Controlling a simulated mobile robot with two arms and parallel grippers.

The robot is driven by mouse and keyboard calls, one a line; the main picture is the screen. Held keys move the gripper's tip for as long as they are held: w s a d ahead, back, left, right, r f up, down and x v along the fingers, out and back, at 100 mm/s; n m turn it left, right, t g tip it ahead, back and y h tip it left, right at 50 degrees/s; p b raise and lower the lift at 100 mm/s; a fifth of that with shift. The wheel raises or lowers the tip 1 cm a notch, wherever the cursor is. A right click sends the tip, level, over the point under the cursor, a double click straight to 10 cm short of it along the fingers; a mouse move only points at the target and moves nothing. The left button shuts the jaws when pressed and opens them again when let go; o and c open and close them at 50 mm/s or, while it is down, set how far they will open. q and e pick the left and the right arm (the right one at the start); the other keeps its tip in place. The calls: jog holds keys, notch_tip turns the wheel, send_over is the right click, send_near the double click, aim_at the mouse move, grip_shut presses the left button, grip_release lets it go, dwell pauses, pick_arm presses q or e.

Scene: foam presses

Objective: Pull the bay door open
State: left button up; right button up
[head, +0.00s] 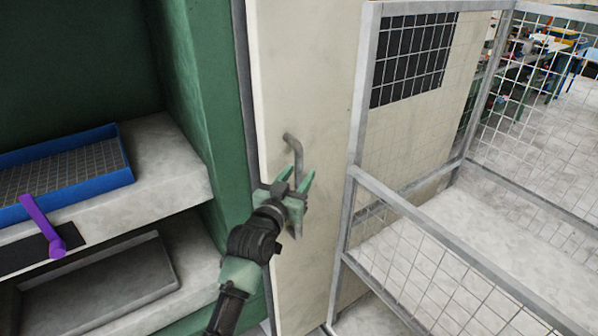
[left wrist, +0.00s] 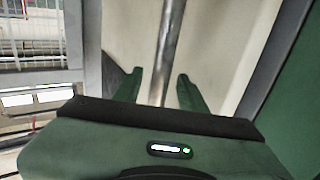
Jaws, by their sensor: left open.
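The bay door (head: 300,80) is a tall cream panel standing beside the green press frame in the head view. A grey bar handle (head: 296,150) is fixed upright on it. My left gripper (head: 299,180) is at the lower part of the handle, its green fingers open. In the left wrist view the handle (left wrist: 167,50) runs between the two open fingertips (left wrist: 160,75), with gaps on both sides. My right gripper is in neither view.
A wire mesh cage (head: 440,240) with grey posts stands close to the right of the door. On the left, a blue tray (head: 125,180) and a purple lever (head: 42,225) are on a shelf of the green press (head: 200,100). A grey tray (head: 165,265) lies below.

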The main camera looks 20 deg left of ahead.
pick_arm(q)
jog(key=shift+w, duration=0.35)
grip_shut()
dwell(1.2)
